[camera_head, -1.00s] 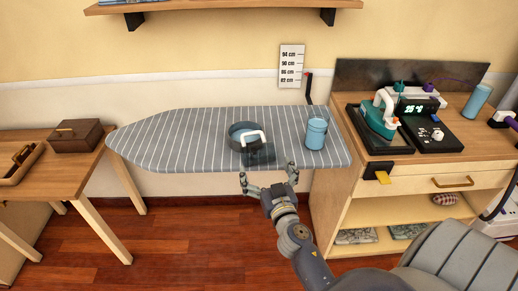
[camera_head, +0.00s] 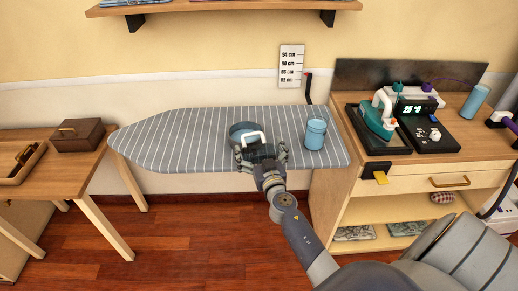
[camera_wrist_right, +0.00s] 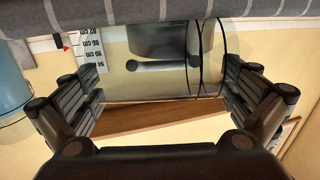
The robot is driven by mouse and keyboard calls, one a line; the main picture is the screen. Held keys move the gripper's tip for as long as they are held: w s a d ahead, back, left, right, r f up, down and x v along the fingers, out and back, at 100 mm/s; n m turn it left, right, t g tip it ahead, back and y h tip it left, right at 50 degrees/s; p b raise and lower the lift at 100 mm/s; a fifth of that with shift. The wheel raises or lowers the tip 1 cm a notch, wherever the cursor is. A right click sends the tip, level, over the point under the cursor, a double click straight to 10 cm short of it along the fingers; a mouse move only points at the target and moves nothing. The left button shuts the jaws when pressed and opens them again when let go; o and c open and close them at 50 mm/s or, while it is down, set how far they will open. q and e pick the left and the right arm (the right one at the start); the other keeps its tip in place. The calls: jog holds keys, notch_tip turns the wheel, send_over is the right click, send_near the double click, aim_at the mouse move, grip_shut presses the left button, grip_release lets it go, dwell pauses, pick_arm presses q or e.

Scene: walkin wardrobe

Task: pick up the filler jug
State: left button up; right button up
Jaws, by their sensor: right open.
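In the right wrist view, the see-through jug (camera_wrist_right: 150,88) with dark bands spans the space between the spread fingers (camera_wrist_right: 160,100). I cannot tell whether either finger touches it. My left gripper is not in view.
An iron (camera_head: 379,118) stands on the cabinet at right. A wooden box (camera_head: 80,134) is on the left table. The board's left half is clear.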

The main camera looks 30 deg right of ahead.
aim_at(258, 147)
jog(key=c, duration=1.2)
jog(key=shift+r, duration=0.1)
jog(key=shift+r, duration=0.1)
jog(key=shift+r+p, duration=0.6)
notch_tip(258, 147, up, 2)
jog(key=shift+r+p, duration=0.1)
jog(key=shift+p, duration=0.6)
jog(key=s+d+r+b+v, duration=0.1)
jog(key=d+b+v, duration=0.2)
jog(key=v, duration=1.1)
jog(key=s+a+r+n+y, duration=0.1)
jog(key=s+a+y, duration=0.1)
jog(key=a, duration=0.3)
jog(key=s+a+r+n+y, duration=0.1)
jog(key=s+a+r, duration=0.1)
jog(key=s+a, duration=0.2)
jog(key=s+a+r+n+y, duration=0.1)
jog(key=s+a+y, duration=0.1)
jog(key=a, duration=0.6)
jog(key=shift+s+a+r+n+t+y, duration=0.1)
jog(key=shift+s+r+n+t+y, duration=0.1)
jog(key=shift+s+n+t+y, duration=0.15)
